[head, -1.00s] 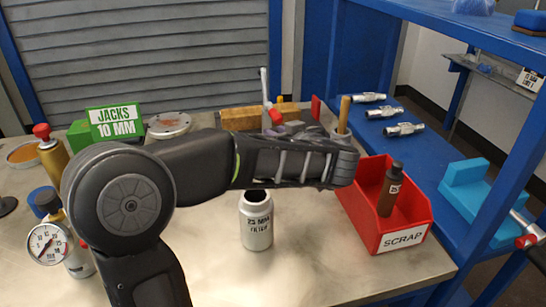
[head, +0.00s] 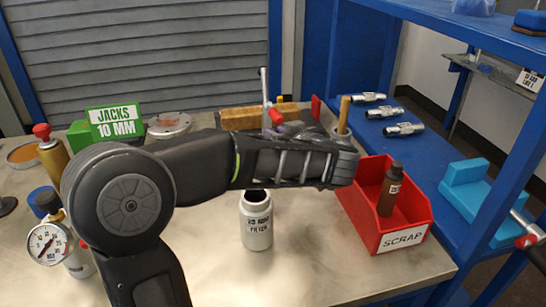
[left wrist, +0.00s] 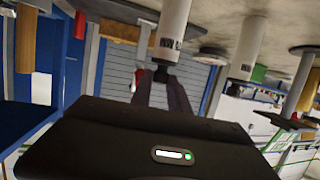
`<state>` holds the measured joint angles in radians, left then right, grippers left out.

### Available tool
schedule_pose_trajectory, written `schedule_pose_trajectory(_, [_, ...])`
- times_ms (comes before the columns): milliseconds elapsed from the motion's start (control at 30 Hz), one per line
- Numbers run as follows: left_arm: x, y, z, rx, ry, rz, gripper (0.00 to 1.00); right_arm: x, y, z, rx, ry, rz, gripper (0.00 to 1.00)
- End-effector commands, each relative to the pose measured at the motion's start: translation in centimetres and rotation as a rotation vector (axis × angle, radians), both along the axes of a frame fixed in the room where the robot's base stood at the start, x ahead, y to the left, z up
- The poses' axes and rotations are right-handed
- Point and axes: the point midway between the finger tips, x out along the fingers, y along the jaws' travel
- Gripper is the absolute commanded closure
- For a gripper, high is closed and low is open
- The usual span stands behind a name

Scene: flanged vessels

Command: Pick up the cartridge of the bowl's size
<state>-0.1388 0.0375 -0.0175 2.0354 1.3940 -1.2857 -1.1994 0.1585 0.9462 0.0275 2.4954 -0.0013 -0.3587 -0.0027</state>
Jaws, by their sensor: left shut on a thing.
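A white cartridge (head: 257,232) with a dark open top stands upright on the bench, its label reading like "25 MM FILTER". My left gripper (head: 292,130) is mostly behind my own forearm in the head view. In the left wrist view, which looks upside down, the left gripper (left wrist: 163,88) is shut at the dark neck of another white cartridge (left wrist: 173,22). Its label is too small to read, and my arm hides it in the head view. A second white cylinder (left wrist: 247,42) stands apart to its right there. I cannot make out the bowl. My right gripper is not in view.
A red scrap bin (head: 408,222) with a brown bottle (head: 390,188) stands right of my arm. A green jacks box (head: 115,122), a flanged disc (head: 168,124) and a wooden block (head: 240,119) lie behind. A pressure gauge (head: 48,243) is at left.

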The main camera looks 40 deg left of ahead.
Motion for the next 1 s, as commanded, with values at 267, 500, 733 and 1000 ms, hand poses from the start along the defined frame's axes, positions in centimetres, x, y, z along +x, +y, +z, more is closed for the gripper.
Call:
schedule_pose_trajectory(267, [0.0,0.0,0.1,0.0,0.0,0.0,1.0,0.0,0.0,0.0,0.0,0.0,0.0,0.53])
schedule_pose_trajectory(500, [0.0,0.0,1.3,0.0,-0.003,0.001,1.0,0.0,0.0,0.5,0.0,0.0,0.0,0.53])
schedule_pose_trajectory(733, [0.0,0.0,4.2,0.0,-0.005,0.0,1.0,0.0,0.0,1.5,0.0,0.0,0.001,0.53])
schedule_pose_trajectory(1000, [0.0,0.0,9.5,-0.001,-0.005,0.001,1.0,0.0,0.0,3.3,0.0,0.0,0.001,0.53])
